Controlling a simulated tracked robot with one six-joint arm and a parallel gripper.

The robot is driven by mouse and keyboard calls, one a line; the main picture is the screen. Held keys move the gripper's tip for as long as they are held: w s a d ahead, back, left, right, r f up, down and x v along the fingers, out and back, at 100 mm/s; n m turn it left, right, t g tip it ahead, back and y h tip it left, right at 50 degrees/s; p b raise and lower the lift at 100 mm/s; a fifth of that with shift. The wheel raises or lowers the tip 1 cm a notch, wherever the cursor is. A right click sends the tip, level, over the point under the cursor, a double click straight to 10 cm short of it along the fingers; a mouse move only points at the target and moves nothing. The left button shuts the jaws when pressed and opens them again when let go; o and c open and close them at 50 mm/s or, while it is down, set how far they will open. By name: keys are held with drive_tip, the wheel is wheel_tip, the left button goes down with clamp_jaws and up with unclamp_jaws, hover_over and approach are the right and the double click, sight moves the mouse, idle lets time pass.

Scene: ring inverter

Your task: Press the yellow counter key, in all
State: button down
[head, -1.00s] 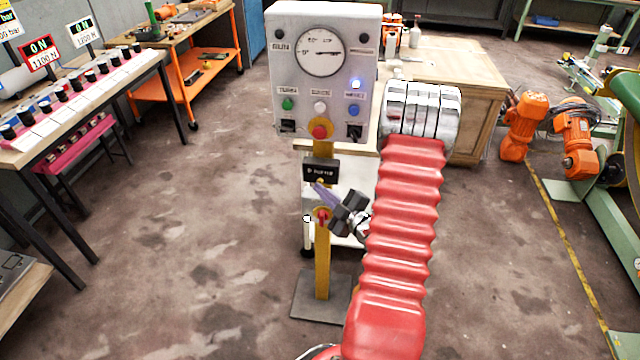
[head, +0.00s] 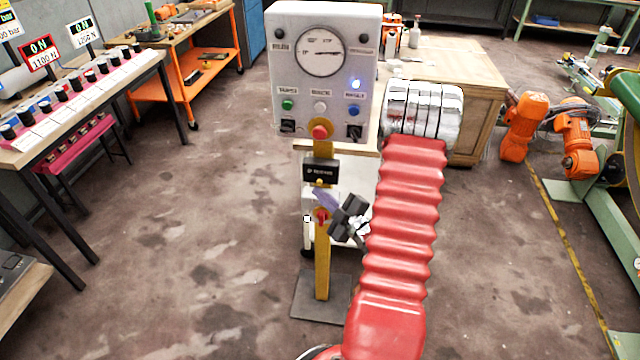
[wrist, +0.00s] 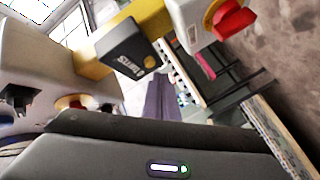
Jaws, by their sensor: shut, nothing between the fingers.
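The black counter box (head: 320,171) with pale lettering is mounted on the yellow post, below the grey control panel. A small yellow key (head: 320,182) shows at its lower edge. In the wrist view the counter box (wrist: 122,47) appears tilted, with the yellow key (wrist: 150,61) at its corner. My gripper (head: 319,194) is shut and empty, its purple-grey fingers pointing up and left just below the key. In the wrist view the fingers of my gripper (wrist: 162,92) end below the key. I cannot tell whether they touch it.
The grey panel (head: 290,60) has a round gauge, coloured buttons and a lit blue lamp. A red mushroom button (head: 320,132) sits above the counter box. A red switch (head: 321,215) is on the post behind my fingers. Open floor lies to the left.

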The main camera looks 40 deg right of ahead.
idle(0.3)
drive_tip(key=shift+s+a, duration=0.8)
drive_tip(key=shift+a, duration=0.2)
drive_tip(key=shift+s+a, duration=0.75)
drive_tip(key=shift+a, duration=0.25)
drive_tip(key=shift+f, duration=0.1)
